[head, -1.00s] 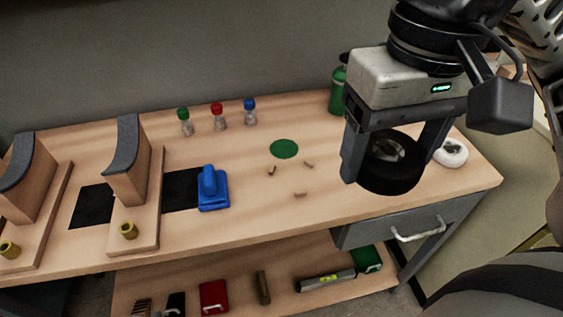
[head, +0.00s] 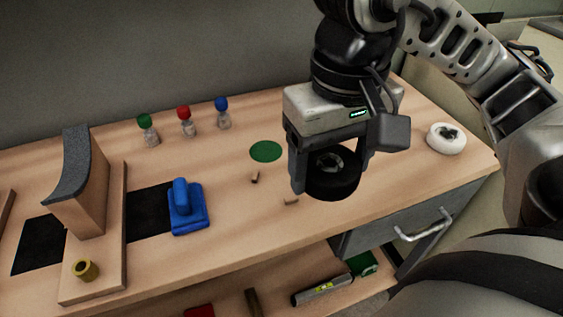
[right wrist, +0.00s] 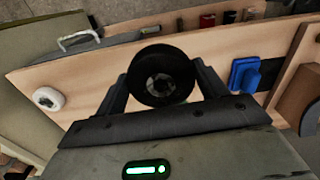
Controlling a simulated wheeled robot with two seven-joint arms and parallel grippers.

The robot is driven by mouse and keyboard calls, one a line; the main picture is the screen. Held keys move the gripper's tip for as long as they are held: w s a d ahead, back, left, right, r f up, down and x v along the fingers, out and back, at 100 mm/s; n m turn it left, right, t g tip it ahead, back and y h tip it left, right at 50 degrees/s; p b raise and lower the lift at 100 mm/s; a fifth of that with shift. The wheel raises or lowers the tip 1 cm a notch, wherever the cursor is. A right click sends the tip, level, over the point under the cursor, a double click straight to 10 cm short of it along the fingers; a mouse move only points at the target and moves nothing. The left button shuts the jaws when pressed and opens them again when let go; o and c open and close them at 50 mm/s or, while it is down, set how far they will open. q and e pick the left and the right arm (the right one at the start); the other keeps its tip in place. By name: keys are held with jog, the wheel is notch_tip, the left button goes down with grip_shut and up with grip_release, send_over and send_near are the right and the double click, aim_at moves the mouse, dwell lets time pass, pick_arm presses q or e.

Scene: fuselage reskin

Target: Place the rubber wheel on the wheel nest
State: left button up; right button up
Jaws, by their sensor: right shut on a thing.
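The black rubber wheel (head: 334,187) with a grey hub is held between the two fingers of my right gripper (head: 330,172), above the workbench. It also shows in the right wrist view (right wrist: 160,62), between the fingers. Small brown blocks (head: 255,177) (head: 291,201) lie on the bench to the left of and below the wheel in the picture; they look like parts of the wheel nest. A third block, visible earlier, is hidden behind my gripper. A green disc (head: 265,151) lies just behind them. My left gripper is not in view.
A white wheel (head: 446,138) lies at the bench's right. A blue tool (head: 187,208), a curved stand (head: 80,185) and small bottles (head: 148,131) with coloured caps are to the left. A drawer (head: 410,225) and a lower shelf with tools are below.

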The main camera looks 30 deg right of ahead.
aim_at(317, 156)
jog(key=shift+w+r+p, duration=0.25)
jog(key=shift+w+p, duration=0.15)
jog(key=shift+p, duration=0.15)
jog(key=shift+w+f+p, duration=0.2)
jog(key=shift+w+p, duration=0.15)
jog(key=shift+p, duration=0.15)
jog(key=shift+w+f, duration=0.6)
jog(key=shift+w, duration=0.05)
jog(key=w+f, duration=0.4)
jog(key=w, duration=0.1)
jog(key=w+f, duration=0.3)
jog(key=shift+d, duration=0.25)
jog(key=f, duration=0.3)
jog(key=shift+w+f, duration=0.3)
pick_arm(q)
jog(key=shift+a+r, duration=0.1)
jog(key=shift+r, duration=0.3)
